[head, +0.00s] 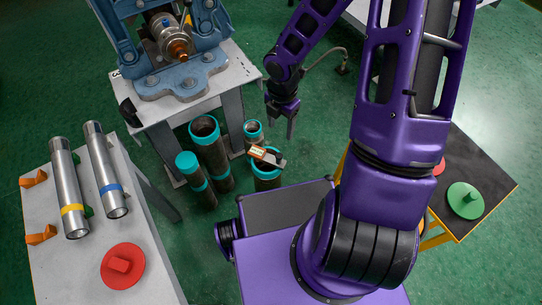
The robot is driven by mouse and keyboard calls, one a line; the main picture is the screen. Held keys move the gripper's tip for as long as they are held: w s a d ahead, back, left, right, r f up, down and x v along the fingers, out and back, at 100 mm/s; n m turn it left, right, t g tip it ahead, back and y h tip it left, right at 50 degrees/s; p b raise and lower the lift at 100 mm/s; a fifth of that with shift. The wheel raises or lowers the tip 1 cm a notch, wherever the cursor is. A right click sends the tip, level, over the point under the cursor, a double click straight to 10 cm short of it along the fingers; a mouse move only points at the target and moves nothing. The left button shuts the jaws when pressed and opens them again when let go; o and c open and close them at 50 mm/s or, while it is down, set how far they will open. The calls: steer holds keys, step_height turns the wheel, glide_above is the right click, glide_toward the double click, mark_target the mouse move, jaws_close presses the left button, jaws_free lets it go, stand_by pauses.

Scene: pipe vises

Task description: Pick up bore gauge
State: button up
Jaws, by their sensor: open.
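A small device with an orange-and-white face and a dark end (265,155) shows at the mouth of an upright teal-rimmed pipe (267,181). It looks like the bore gauge, but it is small in view and I cannot tell how far it reaches into the pipe. My gripper (281,125) points down, open and empty, above and slightly right of the device in the picture. They look apart. Only the head view is given, so the height between them is unclear.
Other upright teal-rimmed pipes (211,155) stand close by. A blue vise (183,77) holding a metal part stands on a grey table. Two steel tubes (107,170) and a red disc (123,265) lie on the left table. A green disc (465,200) lies on the right.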

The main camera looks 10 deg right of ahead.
steer(key=b, duration=0.5)
glide_above(279, 155)
steer(key=f, duration=1.2)
steer(key=shift+s+a, duration=0.1)
steer(key=shift+s, duration=0.2)
steer(key=shift+w+f+b, duration=0.2)
steer(key=shift+f+b, duration=0.7)
steer(key=shift+f, duration=1.75)
jaws_close()
steer(key=shift+r, duration=0.1)
